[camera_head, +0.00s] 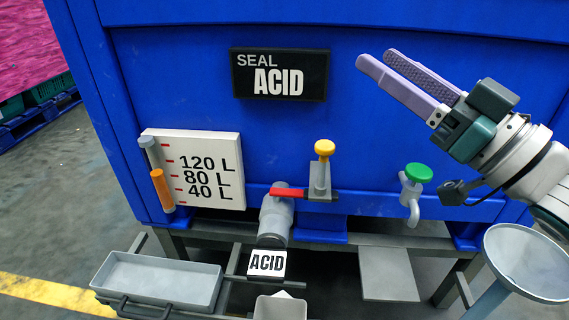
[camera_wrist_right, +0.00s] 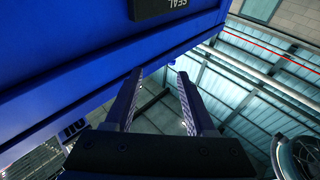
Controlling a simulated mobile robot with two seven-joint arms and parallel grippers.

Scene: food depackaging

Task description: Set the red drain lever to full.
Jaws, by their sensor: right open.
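The red drain lever (camera_head: 289,193) sits on top of the grey drain pipe (camera_head: 275,216) at the lower front of the blue tank. It lies roughly level, with its free end pointing right. My right gripper (camera_head: 376,58) is open and empty, up and to the right of the lever, well apart from it, in front of the tank's upper face. In the right wrist view its two fingers (camera_wrist_right: 157,92) point up with nothing between them. The lever does not show in the right wrist view. My left gripper is not in view.
A yellow-knobbed valve (camera_head: 323,149) and a green-knobbed tap (camera_head: 418,173) stand right of the lever. A level gauge (camera_head: 213,150) is at left. A black seal acid sign (camera_head: 279,75) is above. A grey tray (camera_head: 155,278) and a round stand (camera_head: 528,262) are below.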

